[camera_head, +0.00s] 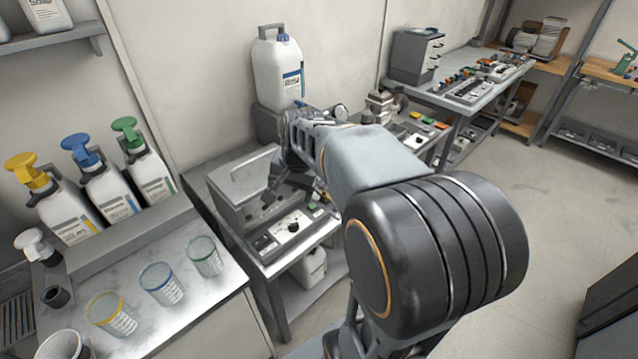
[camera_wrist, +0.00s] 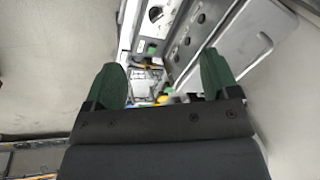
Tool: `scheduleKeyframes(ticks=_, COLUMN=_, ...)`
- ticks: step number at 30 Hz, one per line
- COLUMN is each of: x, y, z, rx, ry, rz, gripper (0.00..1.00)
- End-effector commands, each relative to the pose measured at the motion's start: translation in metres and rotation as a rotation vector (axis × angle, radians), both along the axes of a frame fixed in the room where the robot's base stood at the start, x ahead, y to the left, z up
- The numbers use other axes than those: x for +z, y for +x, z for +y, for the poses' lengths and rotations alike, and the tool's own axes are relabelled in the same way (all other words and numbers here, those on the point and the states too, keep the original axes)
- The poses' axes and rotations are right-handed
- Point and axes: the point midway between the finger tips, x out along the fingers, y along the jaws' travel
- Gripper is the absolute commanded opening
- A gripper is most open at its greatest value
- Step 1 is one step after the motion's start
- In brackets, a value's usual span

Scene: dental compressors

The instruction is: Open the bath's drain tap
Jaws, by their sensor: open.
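The bath is a grey metal box with a lid and handle (camera_head: 243,182) on the bench left of my arm, with a knob panel (camera_head: 290,229) at its front. In the wrist view its lid (camera_wrist: 238,48) and knobbed front (camera_wrist: 185,42) show at upper right. My gripper (camera_wrist: 160,78) is open, its two green fingers wide apart with nothing held between them. In the head view my arm partly hides the gripper and the bath's right side. I cannot make out the drain tap clearly; small green and yellow parts show between the fingers in the wrist view.
A white canister (camera_head: 278,72) stands behind the bath. Pump bottles (camera_head: 105,190) and colour-rimmed cups (camera_head: 160,284) stand on the left counter. Another white container (camera_head: 309,267) sits on the shelf below the bath. Open floor (camera_head: 535,190) lies at right.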

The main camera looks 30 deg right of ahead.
Motion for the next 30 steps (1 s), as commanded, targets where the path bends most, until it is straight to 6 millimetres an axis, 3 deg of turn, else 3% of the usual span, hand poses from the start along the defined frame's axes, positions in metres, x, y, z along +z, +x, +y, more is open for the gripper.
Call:
scheduleKeyframes(ticks=1, x=0.002, y=0.021, z=-0.025, rx=-0.154, ry=0.056, rz=0.031, gripper=0.81)
scheduleKeyframes(ticks=6, x=-0.011, y=0.073, z=-0.1, rx=-0.632, ry=0.236, rz=0.107, gripper=0.81)
scheduleKeyframes(ticks=12, x=-0.041, y=0.101, z=-0.178, rx=-1.062, ry=0.405, rz=0.181, gripper=0.81)
scheduleKeyframes(ticks=15, x=-0.054, y=0.106, z=-0.205, rx=-1.204, ry=0.463, rz=0.208, gripper=0.81)
scheduleKeyframes(ticks=21, x=-0.072, y=0.108, z=-0.233, rx=-1.357, ry=0.527, rz=0.237, gripper=0.81)
scheduleKeyframes(ticks=30, x=-0.114, y=0.119, z=-0.224, rx=-1.382, ry=0.537, rz=0.248, gripper=0.81)
